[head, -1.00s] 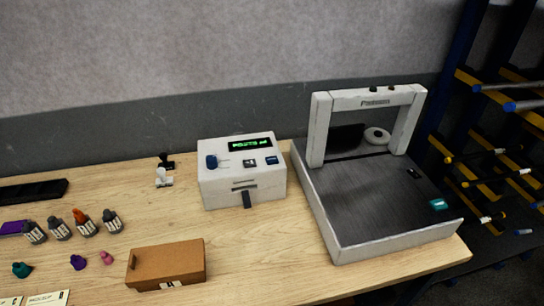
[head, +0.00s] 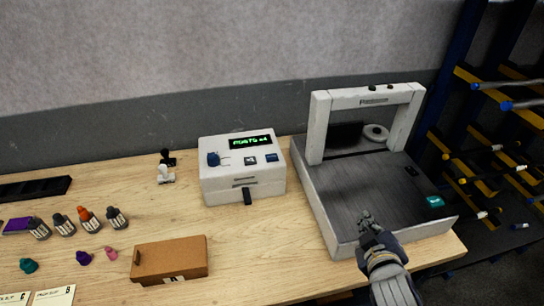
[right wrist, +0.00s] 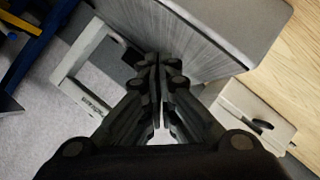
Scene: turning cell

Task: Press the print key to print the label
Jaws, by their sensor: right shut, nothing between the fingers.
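A white box-shaped device (head: 225,188) stands on the bench near the middle of the head view. I cannot read the key legends. A dark tongue (head: 247,197) sticks out of its front. My right gripper (head: 367,218) is shut and empty, over the front of the larger machine, right of the device and apart from it. In the right wrist view its fingers (right wrist: 157,65) are together. My left gripper is not in view.
The larger white machine (head: 318,205) has an arch, a dark bed and a teal button (head: 435,202). A brown box (head: 170,260) lies front left of the device. Several small bottles (head: 88,218) stand further left. A rack (head: 480,160) stands at right. Bench around the device's front is clear.

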